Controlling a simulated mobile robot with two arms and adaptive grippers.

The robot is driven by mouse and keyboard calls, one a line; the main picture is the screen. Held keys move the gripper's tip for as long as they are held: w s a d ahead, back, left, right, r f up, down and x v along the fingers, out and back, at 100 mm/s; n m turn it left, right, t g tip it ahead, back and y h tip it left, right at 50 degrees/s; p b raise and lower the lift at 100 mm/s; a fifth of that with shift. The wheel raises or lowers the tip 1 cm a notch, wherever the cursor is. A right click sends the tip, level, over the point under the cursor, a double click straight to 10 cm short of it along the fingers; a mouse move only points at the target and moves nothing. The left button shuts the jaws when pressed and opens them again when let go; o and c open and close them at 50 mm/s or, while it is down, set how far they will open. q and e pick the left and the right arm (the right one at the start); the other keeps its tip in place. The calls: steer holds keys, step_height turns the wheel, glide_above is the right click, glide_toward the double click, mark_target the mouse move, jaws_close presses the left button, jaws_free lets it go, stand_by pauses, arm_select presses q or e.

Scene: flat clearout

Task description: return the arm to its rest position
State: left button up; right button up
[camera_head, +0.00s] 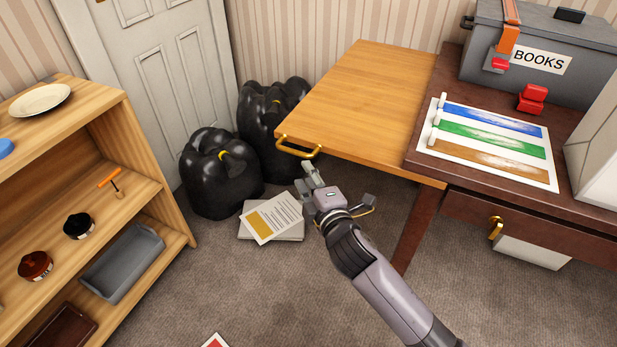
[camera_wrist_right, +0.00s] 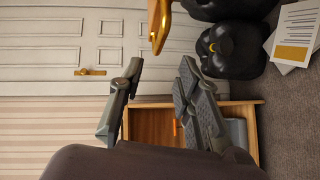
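My right gripper (camera_head: 308,174) is near the middle of the head view, its arm coming up from the bottom right. Its fingertips are just below a brass handle (camera_head: 297,150) on the front edge of a light wooden panel (camera_head: 365,95). In the right wrist view the two fingers of my right gripper (camera_wrist_right: 161,72) are spread apart with nothing between them. The brass handle (camera_wrist_right: 158,25) shows there at the top, beyond the fingertips and not between them. My left gripper is in neither view.
A dark desk (camera_head: 465,190) carries a grey BOOKS box (camera_head: 510,75) and a paint-striped sheet (camera_head: 490,142). Black bags (camera_head: 222,180) and papers (camera_head: 272,218) lie on the floor. A wooden shelf (camera_head: 130,130) stands left. Carpet (camera_head: 250,285) is mostly clear in front.

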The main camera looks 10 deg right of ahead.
stand_by(0.4)
steer(key=s+d+f+m+g+h, duration=0.2)
steer(key=s+d+f+m+g, duration=0.4)
steer(key=s+f, duration=0.55)
steer(key=s+d+f+m+g+h, duration=0.2)
steer(key=s+d+f+m+g, duration=0.35)
steer(key=f, duration=0.85)
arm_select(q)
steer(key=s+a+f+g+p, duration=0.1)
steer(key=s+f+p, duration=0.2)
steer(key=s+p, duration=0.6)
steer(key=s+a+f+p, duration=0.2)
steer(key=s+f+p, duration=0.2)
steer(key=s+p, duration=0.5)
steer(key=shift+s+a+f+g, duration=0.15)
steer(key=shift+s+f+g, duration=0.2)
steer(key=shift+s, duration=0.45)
arm_select(e)
steer(key=s+d+f+m+g, duration=0.1)
steer(key=s+f, duration=0.3)
steer(key=s, duration=0.7)
steer(key=s+d+f+m+g, duration=0.1)
steer(key=s+d+f+m, duration=0.1)
steer(key=s, duration=0.9)
steer(key=s+d+f+m+g, duration=0.1)
steer(key=s+d+f+m, duration=0.1)
steer(key=s+f, duration=0.4)
steer(key=s+d, duration=0.1)
steer(key=s, duration=0.4)
steer(key=shift+s+f, duration=0.35)
